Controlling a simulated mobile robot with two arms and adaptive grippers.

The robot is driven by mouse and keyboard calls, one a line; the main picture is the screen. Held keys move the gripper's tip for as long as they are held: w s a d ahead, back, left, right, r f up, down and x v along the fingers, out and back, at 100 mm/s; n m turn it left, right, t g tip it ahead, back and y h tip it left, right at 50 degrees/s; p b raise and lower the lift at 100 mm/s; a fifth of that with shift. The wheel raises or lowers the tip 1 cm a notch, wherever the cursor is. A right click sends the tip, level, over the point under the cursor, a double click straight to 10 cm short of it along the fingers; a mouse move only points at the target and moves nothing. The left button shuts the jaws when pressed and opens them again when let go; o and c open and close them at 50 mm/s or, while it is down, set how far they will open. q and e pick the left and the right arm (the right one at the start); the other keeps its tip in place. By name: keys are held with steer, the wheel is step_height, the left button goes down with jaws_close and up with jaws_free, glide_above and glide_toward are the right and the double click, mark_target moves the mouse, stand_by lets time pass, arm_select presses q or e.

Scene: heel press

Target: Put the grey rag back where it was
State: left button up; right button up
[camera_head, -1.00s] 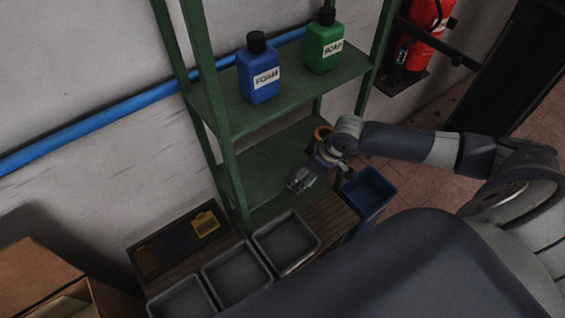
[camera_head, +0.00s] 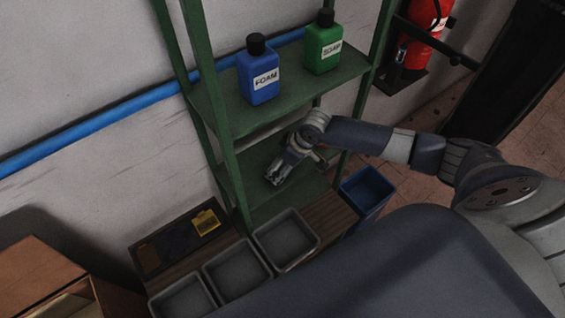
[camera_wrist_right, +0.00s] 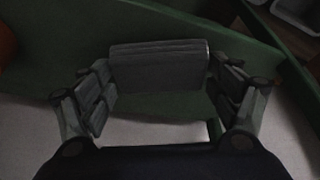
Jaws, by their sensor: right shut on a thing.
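The grey rag (camera_wrist_right: 158,66) is a dark grey folded pad between the fingers of my right gripper (camera_wrist_right: 160,80) in the right wrist view. The gripper is shut on it. In the head view my right gripper (camera_head: 278,175) is over the lower shelf (camera_head: 262,205) of the green rack, under the upper shelf. The rag cannot be told apart from the fingers there. The green shelf (camera_wrist_right: 150,17) lies behind the rag in the wrist view; I cannot tell whether they touch. My left gripper is not in view.
A blue foam bottle (camera_head: 259,75) and a green soap bottle (camera_head: 323,45) stand on the upper shelf (camera_head: 290,95). Grey trays (camera_head: 286,238) and a blue bin (camera_head: 366,190) are in front of the rack. A rack post (camera_head: 228,160) is left of the gripper.

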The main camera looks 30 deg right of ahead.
steer(key=o, duration=0.9)
steer(key=shift+c, duration=0.2)
steer(key=v, duration=1.2)
